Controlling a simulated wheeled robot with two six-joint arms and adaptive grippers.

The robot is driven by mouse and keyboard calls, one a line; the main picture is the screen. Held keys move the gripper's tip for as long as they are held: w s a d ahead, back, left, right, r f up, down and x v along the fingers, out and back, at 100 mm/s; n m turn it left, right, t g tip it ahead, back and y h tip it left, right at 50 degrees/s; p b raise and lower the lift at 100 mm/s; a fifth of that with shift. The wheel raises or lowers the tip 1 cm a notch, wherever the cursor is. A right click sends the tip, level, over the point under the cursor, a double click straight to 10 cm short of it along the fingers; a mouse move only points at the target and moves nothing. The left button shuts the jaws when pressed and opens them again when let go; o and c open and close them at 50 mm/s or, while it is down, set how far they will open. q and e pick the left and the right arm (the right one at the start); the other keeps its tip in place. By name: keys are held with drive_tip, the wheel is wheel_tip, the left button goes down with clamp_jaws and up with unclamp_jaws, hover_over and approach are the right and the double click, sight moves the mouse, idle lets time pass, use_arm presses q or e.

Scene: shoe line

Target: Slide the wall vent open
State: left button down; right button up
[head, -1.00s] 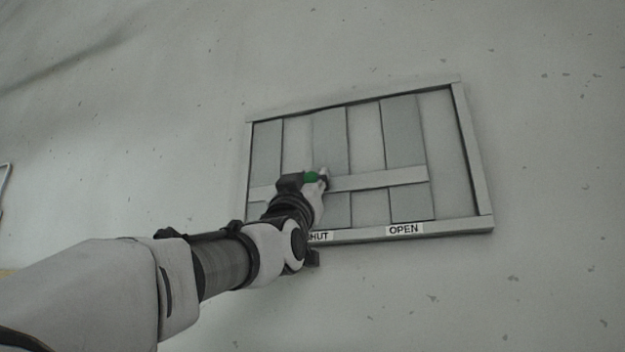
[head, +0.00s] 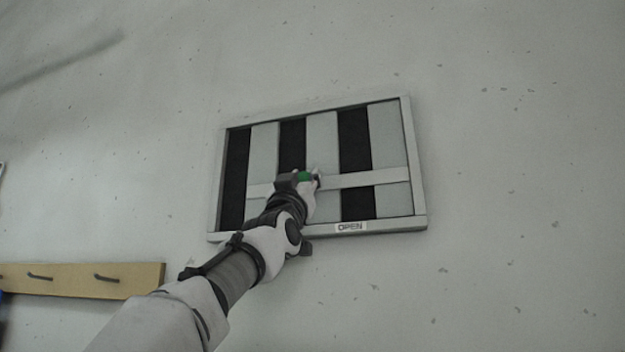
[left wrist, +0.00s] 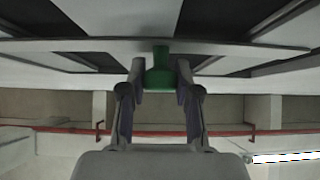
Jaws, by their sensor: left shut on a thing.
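The wall vent (head: 419,150) is a framed panel on the wall in the head view. Its pale slats and crossbar (head: 365,179) sit at the right end of the frame, and dark openings show between the slats. The OPEN label (head: 350,226) is on the bottom rail; the SHUT label is hidden behind my arm. My left gripper (head: 312,180) is shut on the green knob (head: 304,176) of the crossbar. In the left wrist view the green knob (left wrist: 160,72) stands between the two fingers (left wrist: 160,92). My right gripper is not in view.
A wooden rail with dark hooks (head: 82,280) is on the wall at the lower left. The wall right of the vent is bare. A red pipe (left wrist: 70,129) crosses the background in the left wrist view.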

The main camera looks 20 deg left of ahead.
use_arm(q)
drive_tip(key=shift+w+d+f, duration=0.1)
drive_tip(key=shift+d+f, duration=0.1)
drive_tip(key=shift+d, duration=0.2)
drive_tip(key=shift+w+a+f, duration=0.1)
drive_tip(key=shift+a, duration=0.25)
drive_tip(key=shift+d, duration=0.1)
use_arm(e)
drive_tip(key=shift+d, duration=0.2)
use_arm(q)
drive_tip(key=c, duration=0.8)
unclamp_jaws()
drive_tip(key=shift+d, duration=0.3)
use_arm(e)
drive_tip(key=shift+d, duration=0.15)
use_arm(q)
drive_tip(key=shift+a, duration=0.1)
